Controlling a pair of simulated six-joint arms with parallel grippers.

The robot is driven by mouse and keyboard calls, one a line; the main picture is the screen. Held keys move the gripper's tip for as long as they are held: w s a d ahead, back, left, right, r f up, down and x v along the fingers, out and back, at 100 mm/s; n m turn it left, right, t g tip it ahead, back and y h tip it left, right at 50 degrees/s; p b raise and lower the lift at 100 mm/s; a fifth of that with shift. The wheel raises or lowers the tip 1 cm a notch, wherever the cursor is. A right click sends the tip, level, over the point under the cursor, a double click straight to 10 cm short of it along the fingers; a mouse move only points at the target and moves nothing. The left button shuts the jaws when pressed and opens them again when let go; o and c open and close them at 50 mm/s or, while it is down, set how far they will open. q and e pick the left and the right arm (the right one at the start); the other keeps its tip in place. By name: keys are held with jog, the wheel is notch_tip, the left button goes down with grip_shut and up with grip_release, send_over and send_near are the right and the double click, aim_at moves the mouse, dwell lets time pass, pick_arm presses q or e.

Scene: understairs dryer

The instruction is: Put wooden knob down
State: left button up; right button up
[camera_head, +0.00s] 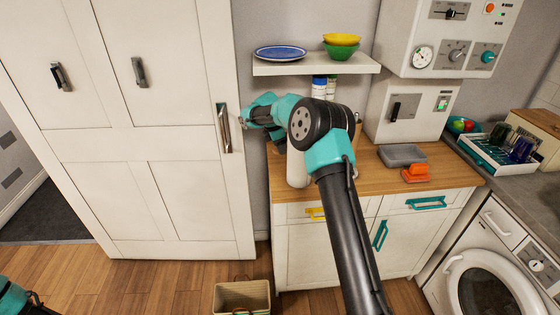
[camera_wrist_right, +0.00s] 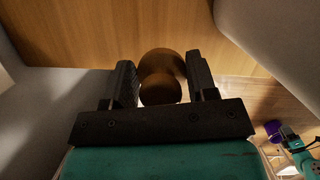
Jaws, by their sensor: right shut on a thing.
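The wooden knob (camera_wrist_right: 160,90) is round and brown and sits between the two black fingers of my right gripper (camera_wrist_right: 163,78) in the right wrist view. The gripper is shut on it. In the head view my right gripper (camera_head: 248,119) is by the tall white door's metal handle (camera_head: 223,128), left of the shelf and worktop. I cannot make out the knob there. A small part of my left arm (camera_head: 12,298) shows at the bottom left corner; its jaws are not clear.
The wooden worktop (camera_head: 445,174) holds a grey tray (camera_head: 402,155), an orange block (camera_head: 416,173) and a white bottle (camera_head: 297,168). A shelf (camera_head: 290,68) with a blue plate (camera_head: 280,52) and bowls (camera_head: 341,45) is above. A bin (camera_head: 242,297) stands on the floor.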

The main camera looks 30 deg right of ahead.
aim_at(282, 164)
jog(key=shift+f, duration=0.8)
jog(key=shift+f, duration=2.45)
jog(key=shift+f, duration=0.15)
jog(key=o, duration=0.9)
jog(key=v, duration=1.2)
